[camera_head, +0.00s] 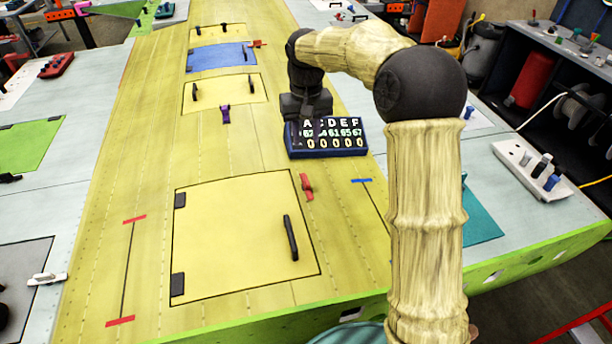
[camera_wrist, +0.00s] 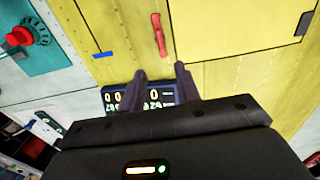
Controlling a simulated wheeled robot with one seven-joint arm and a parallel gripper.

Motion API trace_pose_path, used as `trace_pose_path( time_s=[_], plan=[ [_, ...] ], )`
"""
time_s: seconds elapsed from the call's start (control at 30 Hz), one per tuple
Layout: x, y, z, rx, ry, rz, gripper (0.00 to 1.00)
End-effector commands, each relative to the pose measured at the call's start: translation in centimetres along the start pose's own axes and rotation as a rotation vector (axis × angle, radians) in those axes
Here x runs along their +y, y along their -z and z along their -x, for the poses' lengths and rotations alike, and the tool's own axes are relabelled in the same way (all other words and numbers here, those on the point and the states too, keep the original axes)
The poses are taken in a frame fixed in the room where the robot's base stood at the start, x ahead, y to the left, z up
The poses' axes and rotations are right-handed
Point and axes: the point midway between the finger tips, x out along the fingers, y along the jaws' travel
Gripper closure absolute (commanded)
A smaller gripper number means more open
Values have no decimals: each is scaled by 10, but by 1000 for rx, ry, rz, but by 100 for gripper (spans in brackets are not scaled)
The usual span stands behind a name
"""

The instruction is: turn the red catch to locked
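A red catch (camera_head: 306,186) sits on the yellow wing skin by the upper right corner of the large yellow hatch (camera_head: 240,250). In the wrist view the red catch (camera_wrist: 158,35) lies beyond my fingertips, apart from them, its long axis running roughly up and down the picture. My gripper (camera_head: 309,128) is over the dark blue counter box, farther back than the catch. In the wrist view my gripper (camera_wrist: 162,76) has its two fingers spread with nothing held between them. I see no marking that tells the catch's locked position.
The counter box (camera_head: 328,153) with letters and digits stands on the wing behind the catch. A black handle (camera_head: 291,238) rises from the large hatch. A purple clip (camera_head: 225,114) and another red catch (camera_head: 257,43) are farther back. The skin around the near catch is clear.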

Motion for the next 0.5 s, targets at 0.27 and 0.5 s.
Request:
trace_pose_path(
  time_s=[0.27,0.5],
  plan=[
    [1,-1,-47,-6,2,-1,67],
    [0,-1,-89,-6,2,0,67]
  ],
)
